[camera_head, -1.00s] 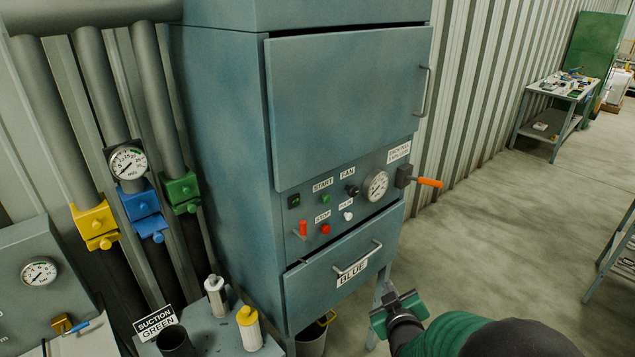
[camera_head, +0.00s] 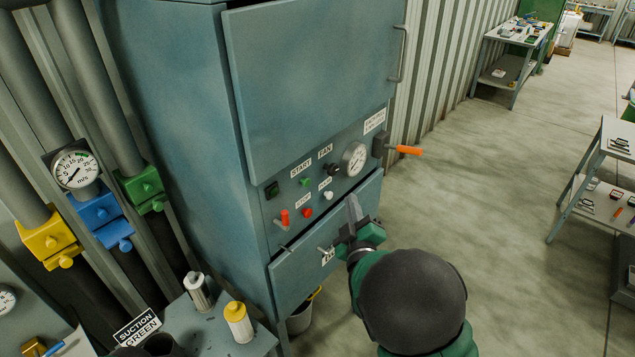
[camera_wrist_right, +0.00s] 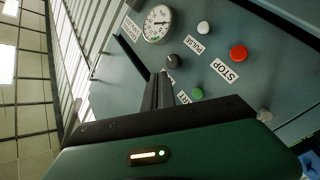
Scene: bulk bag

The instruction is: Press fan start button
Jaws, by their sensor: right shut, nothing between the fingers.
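The green start button (camera_head: 304,182) sits on the cabinet's control panel, below the START label (camera_head: 301,168). It also shows in the right wrist view (camera_wrist_right: 197,93), just right of the fingers, with the START label partly hidden behind them. My right gripper (camera_head: 354,205) is shut and empty. In the head view it is in front of the drawer, below and to the right of the button, fingers pointing up. In the right wrist view its fingers (camera_wrist_right: 162,85) point toward the panel. My left gripper is not in view.
Near the start button are a black knob (camera_head: 332,167), a white PULSE button (camera_head: 327,195), a red STOP button (camera_head: 307,212) and a gauge (camera_head: 354,158). An orange-handled lever (camera_head: 408,150) sticks out at the right. The drawer (camera_head: 300,273) is below. Open floor lies to the right.

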